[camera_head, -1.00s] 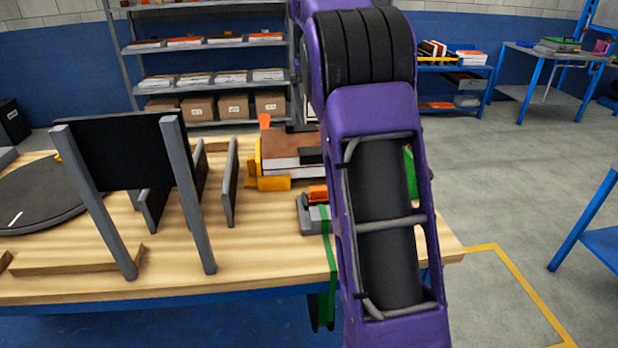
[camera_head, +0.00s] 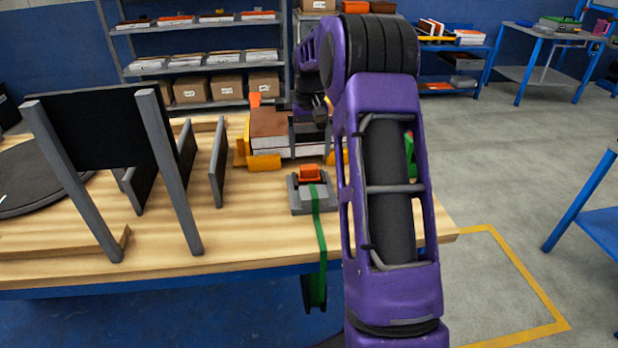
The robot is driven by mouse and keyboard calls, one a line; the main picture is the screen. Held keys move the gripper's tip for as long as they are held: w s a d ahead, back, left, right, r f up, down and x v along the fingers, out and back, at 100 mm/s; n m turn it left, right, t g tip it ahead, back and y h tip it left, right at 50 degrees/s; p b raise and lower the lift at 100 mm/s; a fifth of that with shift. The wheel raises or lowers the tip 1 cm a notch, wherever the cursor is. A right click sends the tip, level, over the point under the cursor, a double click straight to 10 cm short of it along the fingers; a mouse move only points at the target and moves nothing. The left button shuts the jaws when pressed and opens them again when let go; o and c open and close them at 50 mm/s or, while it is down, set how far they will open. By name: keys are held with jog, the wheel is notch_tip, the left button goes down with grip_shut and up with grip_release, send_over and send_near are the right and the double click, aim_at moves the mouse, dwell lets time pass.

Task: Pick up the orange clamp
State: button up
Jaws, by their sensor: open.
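A yellow-orange clamp (camera_head: 264,161) with a brighter orange piece (camera_head: 255,99) above it grips the left end of a brown-topped panel stack (camera_head: 268,124) on the wooden table. Another yellow-orange part (camera_head: 341,157) shows at the stack's right side, partly behind my arm. A separate orange part (camera_head: 309,173) sits on a grey buckle-like block with a green strap, in front of the stack. My gripper (camera_head: 309,135) is open over the right part of the stack, small and dark in this view. Whether its fingers touch anything is hard to tell.
A black panel on grey uprights (camera_head: 115,135) and thin upright plates (camera_head: 217,165) stand left of the stack. The green strap (camera_head: 319,235) hangs over the table's front edge. The wooden tabletop (camera_head: 250,225) is bare at the front middle. Shelves stand behind.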

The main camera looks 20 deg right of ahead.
aim_at(309, 166)
jog(key=shift+s+a+f+b, duration=0.15)
jog(key=shift+f+b, duration=0.1)
jog(key=shift+f, duration=1.15)
jog(key=shift+a+f+b, duration=0.15)
jog(key=shift+f+b, duration=0.05)
jog(key=shift+f, duration=1.15)
jog(key=c, duration=1.5)
jog(key=shift+r, duration=0.1)
notch_tip(309, 166, up, 15)
jog(key=p, duration=0.6)
